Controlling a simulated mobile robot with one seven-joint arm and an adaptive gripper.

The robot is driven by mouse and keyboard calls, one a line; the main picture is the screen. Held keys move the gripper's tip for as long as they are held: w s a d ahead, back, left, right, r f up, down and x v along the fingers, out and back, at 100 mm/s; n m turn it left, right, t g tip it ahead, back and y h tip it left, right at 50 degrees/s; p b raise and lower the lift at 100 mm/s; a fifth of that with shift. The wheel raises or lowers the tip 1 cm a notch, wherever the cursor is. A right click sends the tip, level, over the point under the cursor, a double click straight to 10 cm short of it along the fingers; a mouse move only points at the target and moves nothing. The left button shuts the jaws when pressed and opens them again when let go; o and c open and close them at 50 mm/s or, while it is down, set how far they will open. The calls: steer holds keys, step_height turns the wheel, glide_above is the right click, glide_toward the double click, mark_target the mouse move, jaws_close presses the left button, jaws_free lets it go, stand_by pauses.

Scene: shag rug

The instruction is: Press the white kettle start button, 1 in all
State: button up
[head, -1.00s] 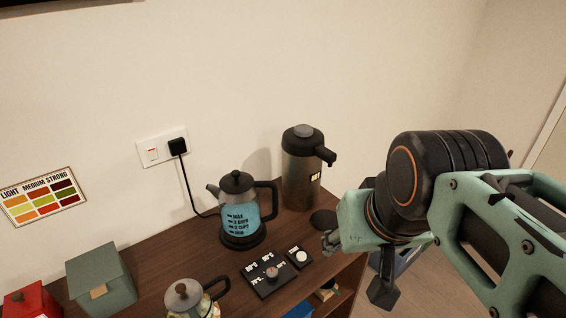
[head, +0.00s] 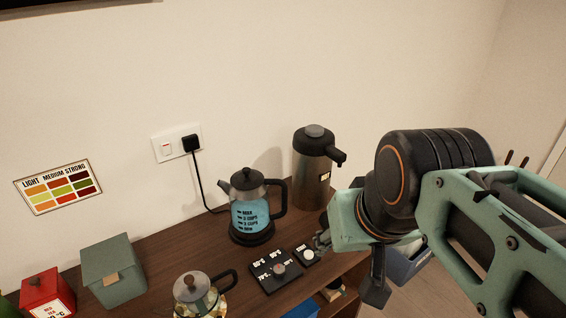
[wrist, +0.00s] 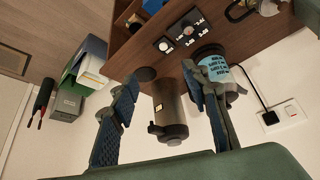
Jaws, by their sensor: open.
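The white start button (head: 308,253) sits on a small black panel on the wooden counter, just right of the dial panel (head: 270,270). The button also shows in the wrist view (wrist: 164,46), beyond the fingertips. The glass kettle (head: 250,212) with blue liquid and a black handle stands behind the panels. It also shows in the wrist view (wrist: 215,68). My gripper (head: 350,265) is at the counter's right side, close to the button in the picture; contact is not visible. In the wrist view, my gripper (wrist: 160,78) is open and empty.
A tall dispenser (head: 313,170) stands right of the kettle, near my gripper. A glass teapot (head: 195,295) is at the front. A green box (head: 113,270) and red canister (head: 45,295) are at left. A black cord (head: 200,180) runs from the wall socket.

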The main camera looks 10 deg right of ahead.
steer(key=shift+w+a+f, duration=0.1)
steer(key=shift+w+a, duration=0.05)
steer(key=shift+w, duration=0.05)
steer(key=shift+c, duration=1.1)
jaws_close()
